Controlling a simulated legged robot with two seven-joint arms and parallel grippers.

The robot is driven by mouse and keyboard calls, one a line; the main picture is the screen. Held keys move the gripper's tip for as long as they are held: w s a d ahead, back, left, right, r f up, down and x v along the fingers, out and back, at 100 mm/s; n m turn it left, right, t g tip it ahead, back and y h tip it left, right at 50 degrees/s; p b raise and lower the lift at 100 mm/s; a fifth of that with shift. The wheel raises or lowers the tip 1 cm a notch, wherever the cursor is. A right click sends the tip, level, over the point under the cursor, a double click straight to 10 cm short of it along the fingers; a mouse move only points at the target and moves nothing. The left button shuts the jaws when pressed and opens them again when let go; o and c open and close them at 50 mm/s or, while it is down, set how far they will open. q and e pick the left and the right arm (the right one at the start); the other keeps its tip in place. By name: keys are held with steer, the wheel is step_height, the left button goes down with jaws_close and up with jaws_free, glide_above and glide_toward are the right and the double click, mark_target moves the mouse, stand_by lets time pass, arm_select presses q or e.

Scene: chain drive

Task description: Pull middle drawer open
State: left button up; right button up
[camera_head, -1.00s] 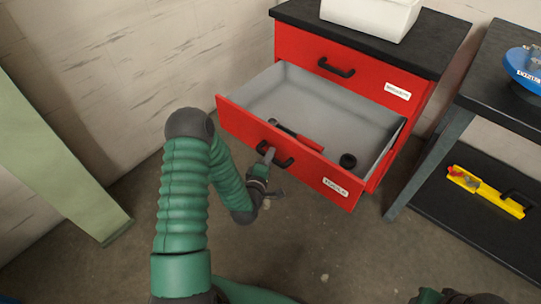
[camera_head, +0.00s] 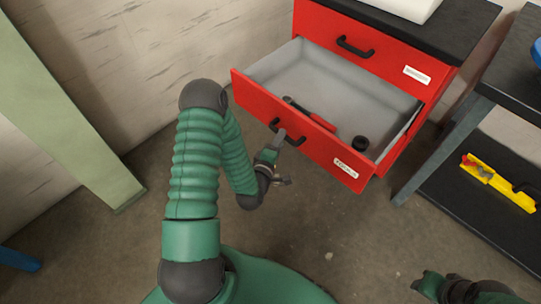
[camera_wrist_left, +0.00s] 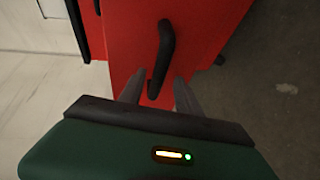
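The red cabinet (camera_head: 374,69) has a closed top drawer with a black handle (camera_head: 355,46). The drawer below it (camera_head: 325,149) stands well open, with a grey interior and a white label on its front. Its black handle (camera_head: 294,140) also shows in the left wrist view (camera_wrist_left: 164,50). My left gripper (camera_head: 280,136) is at the left part of this handle. In the left wrist view its fingers (camera_wrist_left: 158,90) are apart, with the handle's near end between their tips and red showing beside it. My right gripper (camera_head: 424,284) is partly in view at the bottom right; its fingers are unclear.
The open drawer holds a red-and-black tool (camera_head: 316,118) and a black round part (camera_head: 360,143). A dark table (camera_head: 515,70) with a lower shelf carrying a yellow tool (camera_head: 497,181) stands at right. The floor before the drawer is clear.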

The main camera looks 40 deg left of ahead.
arm_select(q)
steer(key=p+v, duration=0.5)
steer(key=v, duration=0.8)
steer(key=shift+s+d, duration=0.15)
steer(key=shift+s, duration=0.05)
